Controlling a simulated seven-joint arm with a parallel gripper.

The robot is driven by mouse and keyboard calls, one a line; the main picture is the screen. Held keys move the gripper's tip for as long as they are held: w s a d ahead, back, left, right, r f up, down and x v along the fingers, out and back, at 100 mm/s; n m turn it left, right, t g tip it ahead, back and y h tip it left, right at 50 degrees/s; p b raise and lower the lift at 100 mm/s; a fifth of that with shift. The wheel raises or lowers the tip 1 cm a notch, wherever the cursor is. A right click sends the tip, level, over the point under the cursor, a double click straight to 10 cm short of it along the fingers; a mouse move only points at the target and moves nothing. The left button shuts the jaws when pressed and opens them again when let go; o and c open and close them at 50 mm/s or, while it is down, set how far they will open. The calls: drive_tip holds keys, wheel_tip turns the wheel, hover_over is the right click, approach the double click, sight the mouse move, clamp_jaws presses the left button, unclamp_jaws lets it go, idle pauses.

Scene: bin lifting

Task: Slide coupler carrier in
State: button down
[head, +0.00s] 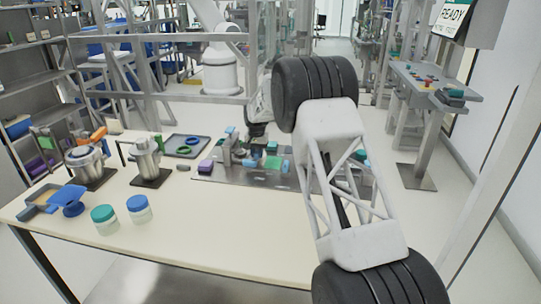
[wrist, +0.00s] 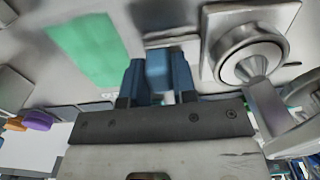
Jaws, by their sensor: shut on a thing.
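My gripper (wrist: 158,78) shows in the wrist view with its two dark blue fingers shut on a lighter blue block (wrist: 158,66), which may be the coupler carrier. In the head view my gripper (head: 257,131) is low over a grey metal plate (head: 232,177) on the table, among small fixtures. The held block is hard to make out there. A flat green piece (wrist: 85,48) lies left of the fingers in the wrist view. A round metal fitting (wrist: 246,57) on a square bracket is close on the right. How far the held block sits in any slot cannot be seen.
A purple block (head: 205,166) and a green block (head: 272,162) are on the plate. Left of it stand a tray with green rings (head: 186,145), metal canisters (head: 146,160) and lidded jars (head: 104,218). The table front (head: 200,240) is clear. My arm hides the plate's right part.

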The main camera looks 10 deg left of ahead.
sight(248, 156)
drive_tip(key=a, duration=0.4)
drive_tip(key=shift+a, duration=0.15)
drive_tip(key=shift+r, duration=0.1)
drive_tip(key=c, duration=0.9)
unclamp_jaws()
drive_tip(key=shift+a, duration=0.1)
drive_tip(key=shift+r, duration=3.85)
